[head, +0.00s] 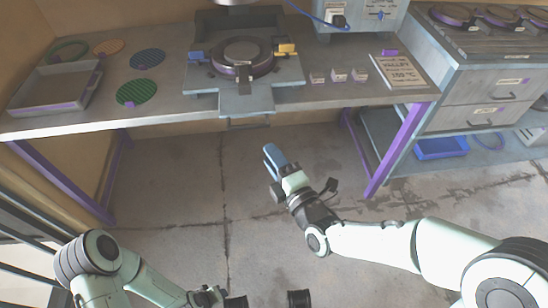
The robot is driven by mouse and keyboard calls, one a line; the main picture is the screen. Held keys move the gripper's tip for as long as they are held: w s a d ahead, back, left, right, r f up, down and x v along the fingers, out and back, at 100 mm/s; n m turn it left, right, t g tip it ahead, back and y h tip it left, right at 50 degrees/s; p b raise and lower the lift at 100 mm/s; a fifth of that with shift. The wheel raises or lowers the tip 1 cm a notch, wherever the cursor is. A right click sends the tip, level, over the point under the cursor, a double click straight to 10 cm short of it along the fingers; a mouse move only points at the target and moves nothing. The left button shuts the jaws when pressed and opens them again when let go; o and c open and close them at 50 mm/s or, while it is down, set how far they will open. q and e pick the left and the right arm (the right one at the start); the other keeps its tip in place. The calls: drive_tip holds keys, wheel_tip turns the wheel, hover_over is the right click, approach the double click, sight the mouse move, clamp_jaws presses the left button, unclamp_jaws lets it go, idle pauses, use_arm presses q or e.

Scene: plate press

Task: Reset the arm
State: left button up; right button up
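My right gripper (267,174) hangs over the bare floor in front of the bench, below and right of the plate press. One finger shows a blue face and the other is a dark grey block, with a gap between them; it looks open and empty. My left gripper (267,301) is at the bottom edge, partly cut off. Two dark finger blocks stand apart there with only floor between them. Neither gripper touches anything. The plate press (243,56) stands on the bench with a round dark plate, and a blue and a yellow block at its sides.
The bench (165,112) carries a grey tray (56,89), several round mesh discs (137,92), small labelled blocks (338,74) and a sign (397,72). A purple table leg (396,150) stands right of my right gripper. A blue bin (441,148) sits on the low shelf. The middle floor is clear.

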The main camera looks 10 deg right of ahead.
idle(0.5)
